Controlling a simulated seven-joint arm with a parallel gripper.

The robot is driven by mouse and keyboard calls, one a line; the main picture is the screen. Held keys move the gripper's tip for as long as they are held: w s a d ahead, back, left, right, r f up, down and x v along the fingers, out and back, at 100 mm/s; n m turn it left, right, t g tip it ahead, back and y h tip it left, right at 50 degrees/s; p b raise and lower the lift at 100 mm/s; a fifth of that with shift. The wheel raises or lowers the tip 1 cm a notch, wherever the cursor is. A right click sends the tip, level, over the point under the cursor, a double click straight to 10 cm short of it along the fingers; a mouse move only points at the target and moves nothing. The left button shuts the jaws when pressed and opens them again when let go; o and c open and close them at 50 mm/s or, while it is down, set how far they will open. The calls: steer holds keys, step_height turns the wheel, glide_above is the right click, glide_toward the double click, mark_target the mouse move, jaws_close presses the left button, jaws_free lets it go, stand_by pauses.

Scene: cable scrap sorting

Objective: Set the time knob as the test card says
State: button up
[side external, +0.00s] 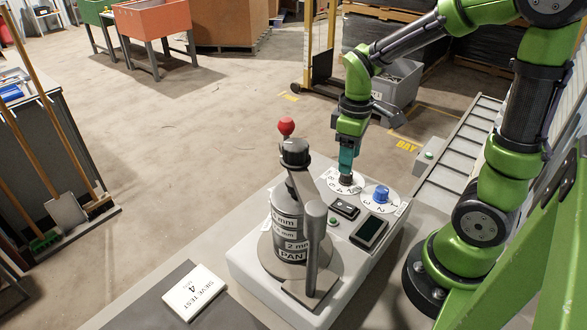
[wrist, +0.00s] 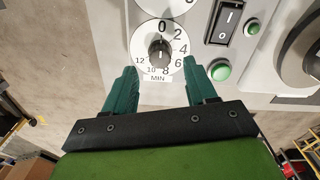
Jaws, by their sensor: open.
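The time knob (wrist: 159,52) is black and sits on a white dial marked 0 to 12 with MIN below. Its pale mark seems to point up toward 0, though it is small. My gripper (wrist: 159,68) is open, with one teal finger on each side of the knob and apart from it. In the side view my gripper (side external: 346,172) hangs down over the white time dial (side external: 333,181), hiding most of the knob. The test card (side external: 194,293) lies flat at the front left and reads SIEVE TEST with a large 4; its small print seems to say MIN.
A second dial with a blue knob (side external: 381,194) stands close beside. A rocker switch (wrist: 228,20) and green button (wrist: 221,71) lie right of the time dial. The sieve stack (side external: 287,220) with a red-topped clamp (side external: 286,127) stands left on the machine.

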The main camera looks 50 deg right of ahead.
mark_target(346, 177)
steer(key=shift+f, duration=2.35)
jaws_close()
